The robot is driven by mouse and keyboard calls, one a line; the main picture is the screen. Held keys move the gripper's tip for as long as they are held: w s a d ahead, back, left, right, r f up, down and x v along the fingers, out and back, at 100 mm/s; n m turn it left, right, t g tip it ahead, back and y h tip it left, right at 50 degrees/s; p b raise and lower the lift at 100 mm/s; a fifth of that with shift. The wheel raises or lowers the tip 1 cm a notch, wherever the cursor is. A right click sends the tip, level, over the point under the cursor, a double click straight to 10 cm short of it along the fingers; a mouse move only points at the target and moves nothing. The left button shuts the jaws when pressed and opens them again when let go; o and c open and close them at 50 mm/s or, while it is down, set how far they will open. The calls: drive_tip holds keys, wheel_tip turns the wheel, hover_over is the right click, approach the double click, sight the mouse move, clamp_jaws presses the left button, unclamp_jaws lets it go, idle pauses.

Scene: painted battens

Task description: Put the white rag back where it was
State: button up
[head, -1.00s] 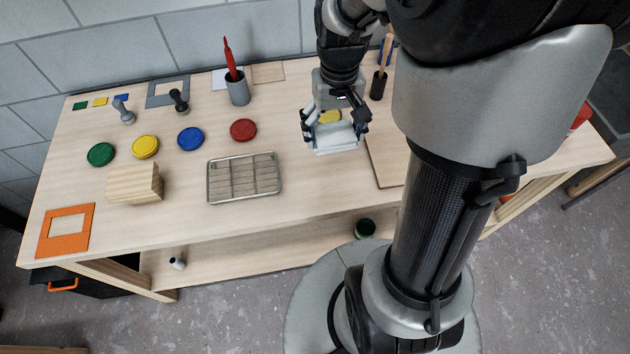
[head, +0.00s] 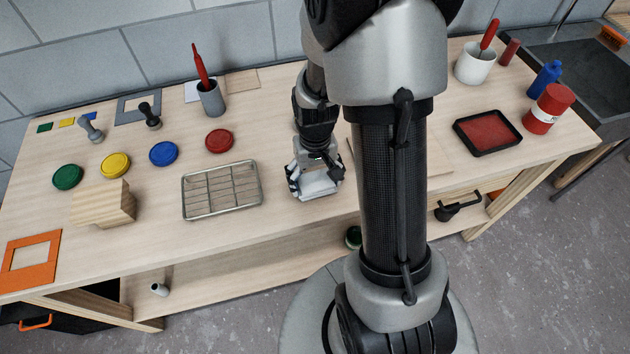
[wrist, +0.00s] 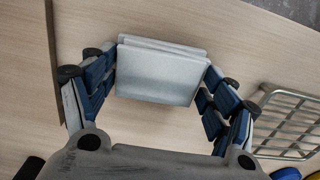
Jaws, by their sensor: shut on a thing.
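The white rag (wrist: 160,75) is a folded pale cloth. In the wrist view it sits between the two blue-padded fingers of my gripper (wrist: 158,82), which are shut on its left and right sides. In the head view my gripper (head: 314,183) is over the front part of the wooden table, just right of the wire rack, with the rag (head: 316,188) at its fingertips. I cannot tell whether the rag touches the table top.
The wire rack (head: 222,190) lies close to the left of my gripper; it also shows in the wrist view (wrist: 290,122). A red lid (head: 219,140) lies behind it. A red paint tray (head: 487,130) and a red can (head: 549,109) stand at the right.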

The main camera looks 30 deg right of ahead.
drive_tip(key=shift+f, duration=0.25)
drive_tip(key=o, duration=0.5)
drive_tip(key=shift+f, duration=0.15)
drive_tip(key=shift+c, duration=0.2)
drive_tip(key=o, duration=0.5)
wheel_tip(320, 180, up, 13)
drive_tip(key=p, duration=0.4)
wheel_tip(320, 180, up, 10)
drive_tip(key=n+t, duration=0.1)
drive_tip(key=t, duration=0.1)
hover_over(314, 182)
drive_tip(key=s+a, duration=0.4)
drive_tip(key=a, duration=0.1)
drive_tip(key=s+a+r+t, duration=0.1)
drive_tip(key=s+r, duration=0.1)
drive_tip(key=s, duration=0.1)
drive_tip(key=s+a+r+n, duration=0.1)
drive_tip(key=s+a+r, duration=0.1)
drive_tip(key=s, duration=0.1)
drive_tip(key=s+a+r+n+t, duration=0.1)
drive_tip(key=s+a+r, duration=0.1)
drive_tip(key=s, duration=0.1)
drive_tip(key=shift+s+a+r+t, duration=0.15)
drive_tip(key=shift+s+a+t, duration=0.05)
drive_tip(key=shift+s+t, duration=0.1)
